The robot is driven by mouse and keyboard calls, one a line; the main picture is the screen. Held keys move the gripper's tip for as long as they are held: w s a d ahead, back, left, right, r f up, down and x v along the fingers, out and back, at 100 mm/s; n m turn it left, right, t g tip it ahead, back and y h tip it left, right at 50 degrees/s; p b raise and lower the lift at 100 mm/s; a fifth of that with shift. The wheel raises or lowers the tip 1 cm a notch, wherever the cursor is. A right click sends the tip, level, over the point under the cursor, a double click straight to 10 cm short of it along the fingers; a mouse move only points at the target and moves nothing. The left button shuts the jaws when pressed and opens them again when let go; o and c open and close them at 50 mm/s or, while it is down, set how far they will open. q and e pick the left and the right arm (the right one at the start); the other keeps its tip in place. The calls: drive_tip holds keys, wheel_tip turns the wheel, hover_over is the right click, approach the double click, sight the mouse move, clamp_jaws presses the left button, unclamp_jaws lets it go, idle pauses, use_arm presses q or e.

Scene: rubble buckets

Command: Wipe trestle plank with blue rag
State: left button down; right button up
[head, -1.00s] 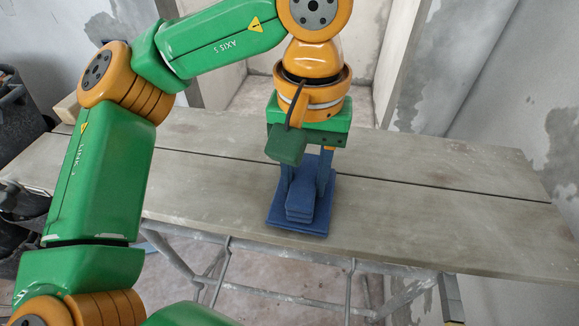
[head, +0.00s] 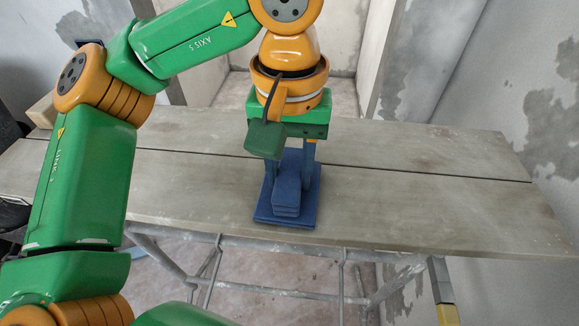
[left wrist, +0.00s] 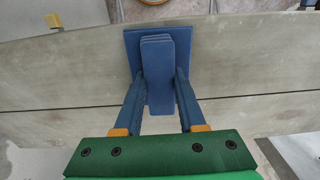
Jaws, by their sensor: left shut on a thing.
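The blue rag (head: 288,196) is a folded pad with a raised stacked middle and a flat, wider base. It lies on the grey trestle plank (head: 400,205). My left gripper (head: 290,180) comes down from above, with its two blue fingers on either side of the raised part. In the left wrist view the rag (left wrist: 157,75) stands between the fingertips of the left gripper (left wrist: 158,85), which is shut on it. The rag's underside is hidden. My right gripper is not in view.
The plank top around the rag is bare, with a dark seam along its length. Metal trestle legs (head: 340,275) stand below the front edge. A wooden block (head: 42,110) lies at the far left. Plaster walls (head: 480,80) rise behind and to the right.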

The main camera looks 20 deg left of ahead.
sight(267, 185)
use_arm(q)
drive_tip(key=shift+f, duration=0.4)
drive_tip(key=a, duration=0.3)
drive_tip(key=shift+s+b, duration=0.35)
drive_tip(key=shift+s, duration=0.05)
drive_tip(key=shift+s+a, duration=0.25)
drive_tip(key=shift+a, duration=0.3)
